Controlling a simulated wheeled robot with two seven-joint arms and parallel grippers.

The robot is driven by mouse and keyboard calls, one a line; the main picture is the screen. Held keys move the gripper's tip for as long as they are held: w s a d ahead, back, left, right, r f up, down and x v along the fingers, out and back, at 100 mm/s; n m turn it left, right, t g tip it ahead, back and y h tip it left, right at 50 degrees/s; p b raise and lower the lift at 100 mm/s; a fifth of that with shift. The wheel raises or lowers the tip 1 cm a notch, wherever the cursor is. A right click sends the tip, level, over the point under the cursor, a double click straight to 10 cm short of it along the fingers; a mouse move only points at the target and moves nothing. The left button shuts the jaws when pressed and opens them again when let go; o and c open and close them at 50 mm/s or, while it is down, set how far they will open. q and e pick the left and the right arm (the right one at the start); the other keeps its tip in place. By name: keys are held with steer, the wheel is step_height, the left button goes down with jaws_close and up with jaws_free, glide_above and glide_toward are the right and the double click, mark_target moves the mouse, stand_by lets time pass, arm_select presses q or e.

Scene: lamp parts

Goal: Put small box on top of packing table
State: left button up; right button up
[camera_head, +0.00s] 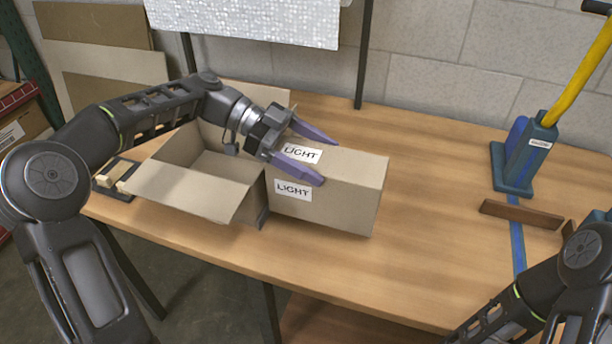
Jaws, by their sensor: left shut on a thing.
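The small box (345,190) is a closed tan carton with white "LIGHT" labels on its top and front. It is over the packing table (440,180), right beside a larger open carton (190,190). My left gripper (329,164) reaches over the open carton and is shut on the small box, with its purple fingers across the box's upper left part. Whether the box's underside touches the tabletop is hard to tell. My right arm shows at the bottom right, but its gripper is out of view.
A thin black post (364,55) rises at the back edge. The table's middle right is clear.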

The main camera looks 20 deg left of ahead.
arm_select(q)
steer(key=shift+f, duration=0.1)
step_height(320, 180, down, 5)
steer(key=shift+r+p, duration=0.1)
steer(key=shift+p, duration=0.25)
steer(key=shift+f, duration=0.2)
steer(key=shift+f+b, duration=0.1)
steer(key=shift+b, duration=0.2)
steer(key=o, duration=2)
